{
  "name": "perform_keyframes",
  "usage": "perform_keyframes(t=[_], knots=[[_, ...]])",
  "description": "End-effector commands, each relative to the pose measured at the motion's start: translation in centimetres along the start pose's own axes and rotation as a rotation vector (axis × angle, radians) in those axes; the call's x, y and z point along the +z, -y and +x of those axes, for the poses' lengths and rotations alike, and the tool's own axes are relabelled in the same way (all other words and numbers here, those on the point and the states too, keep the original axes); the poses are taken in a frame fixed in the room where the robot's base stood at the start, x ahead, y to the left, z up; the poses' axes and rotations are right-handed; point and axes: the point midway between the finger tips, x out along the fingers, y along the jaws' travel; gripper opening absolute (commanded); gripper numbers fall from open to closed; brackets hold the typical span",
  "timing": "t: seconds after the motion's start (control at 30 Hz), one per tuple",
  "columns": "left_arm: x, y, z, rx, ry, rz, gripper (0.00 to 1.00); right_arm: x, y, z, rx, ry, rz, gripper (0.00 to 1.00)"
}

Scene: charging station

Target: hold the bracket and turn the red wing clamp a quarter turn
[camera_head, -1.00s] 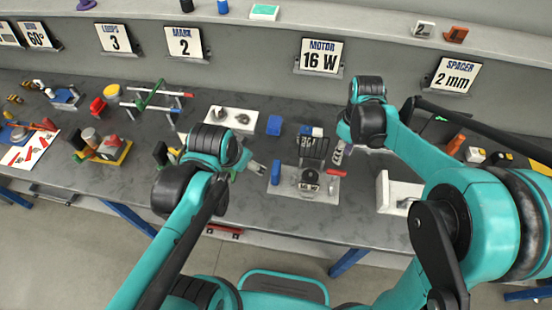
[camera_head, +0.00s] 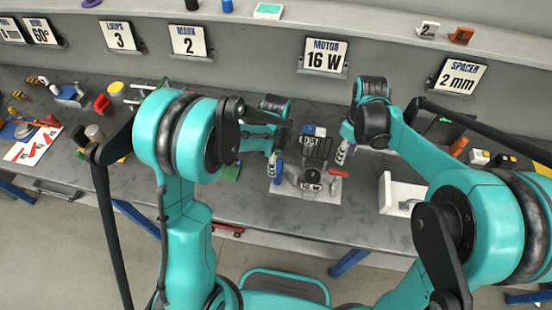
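A motor fixture on a light grey plate (camera_head: 318,199) stands on the bench, with a black slotted upright part (camera_head: 317,146) that may be the bracket. A small red piece (camera_head: 339,173), likely the red wing clamp, is at the fixture's right side. My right gripper (camera_head: 341,155) points down just above and left of the red piece; contact cannot be told. My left gripper (camera_head: 275,163) is at the fixture's left edge, near a blue upright piece (camera_head: 278,172). Both grippers' fingers are too small to show whether they are open or shut.
A white open box (camera_head: 399,193) stands right of the fixture. An orange cylinder (camera_head: 459,145) and small blocks (camera_head: 479,157) lie farther right. Signs line the back panel, including the MOTOR 16 W sign (camera_head: 325,56). My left arm hides much of the left-middle bench.

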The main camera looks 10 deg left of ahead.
Motion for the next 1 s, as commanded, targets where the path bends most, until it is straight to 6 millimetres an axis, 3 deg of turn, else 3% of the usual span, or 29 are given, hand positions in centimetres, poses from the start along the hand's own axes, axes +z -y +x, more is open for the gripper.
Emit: perform_keyframes(t=[0.5,0.93,1.0], knots=[[-0.1,0.0,6.8,0.004,0.000,0.013,0.84,0.0,0.0,0.0,0.000,0.000,0.000,0.34],[-0.1,0.0,8.0,0.004,-0.001,0.012,0.84,0.0,0.0,0.0,0.000,0.000,0.000,0.34],[-0.1,0.0,8.0,0.004,-0.001,0.012,0.66,0.0,0.0,0.0,0.000,0.000,0.000,0.34]])
